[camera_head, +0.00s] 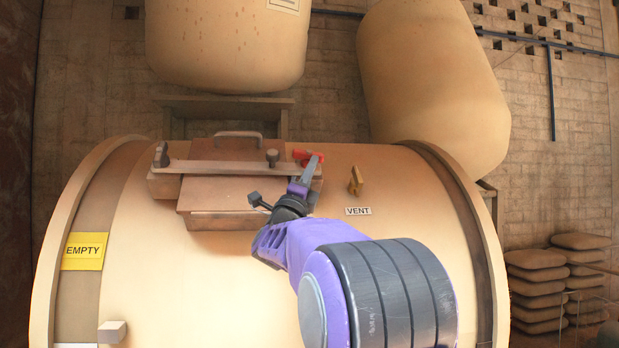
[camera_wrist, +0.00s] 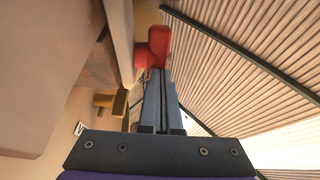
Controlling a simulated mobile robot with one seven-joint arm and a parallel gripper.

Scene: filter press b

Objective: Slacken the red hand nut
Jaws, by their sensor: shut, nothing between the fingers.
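The red hand nut (camera_head: 302,154) sits at the right end of the flat bar across the hatch on the tank's top. In the wrist view the nut (camera_wrist: 157,44) is a red lobed shape just ahead of my fingertips, beside the edge of a tan part. My gripper (camera_head: 315,160) is shut and empty, its two fingers together. In the wrist view my gripper's tips (camera_wrist: 160,74) overlap the lower edge of the nut; I cannot tell whether they touch it. My fingers hide part of the nut in the head view.
The hatch bar (camera_head: 222,168) and a lid handle (camera_head: 238,136) are left of the nut. A dark knob (camera_head: 272,157) stands on the bar. A brass vent handle (camera_head: 355,181) is at the right, above a VENT label (camera_head: 358,211). A yellow EMPTY sign (camera_head: 84,251) is at left.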

